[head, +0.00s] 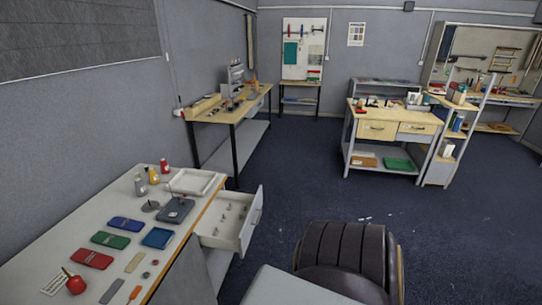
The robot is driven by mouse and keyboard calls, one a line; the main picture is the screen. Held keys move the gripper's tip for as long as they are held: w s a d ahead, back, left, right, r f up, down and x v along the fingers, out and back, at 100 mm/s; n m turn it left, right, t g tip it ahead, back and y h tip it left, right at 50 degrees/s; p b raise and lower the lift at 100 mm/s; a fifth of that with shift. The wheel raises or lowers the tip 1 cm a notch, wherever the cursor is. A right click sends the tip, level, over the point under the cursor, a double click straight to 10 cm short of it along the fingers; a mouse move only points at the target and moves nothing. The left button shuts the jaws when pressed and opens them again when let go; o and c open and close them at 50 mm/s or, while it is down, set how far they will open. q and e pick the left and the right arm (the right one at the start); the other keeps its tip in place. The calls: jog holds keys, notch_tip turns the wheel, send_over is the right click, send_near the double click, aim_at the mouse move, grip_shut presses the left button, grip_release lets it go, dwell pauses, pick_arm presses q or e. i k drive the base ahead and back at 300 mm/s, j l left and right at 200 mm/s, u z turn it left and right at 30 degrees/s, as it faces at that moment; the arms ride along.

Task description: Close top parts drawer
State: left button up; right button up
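The white top drawer (247,229) sticks out from the right side of the light-topped workbench (90,215) on the left. It stands open, and several small parts lie inside it. A handle (256,215) shows on its front panel, which faces right. Its inner end is hidden under the bench top. Neither of my grippers is in view.
On the bench lie red, green and blue flat items, a white tray (213,183), small bottles and a red round object (76,284). A dark padded chair-like object (345,255) stands at the bottom centre. Dark blue floor (310,185) lies open right of the drawer.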

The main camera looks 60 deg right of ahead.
aim_at(235, 235)
jog(key=z, duration=1.9)
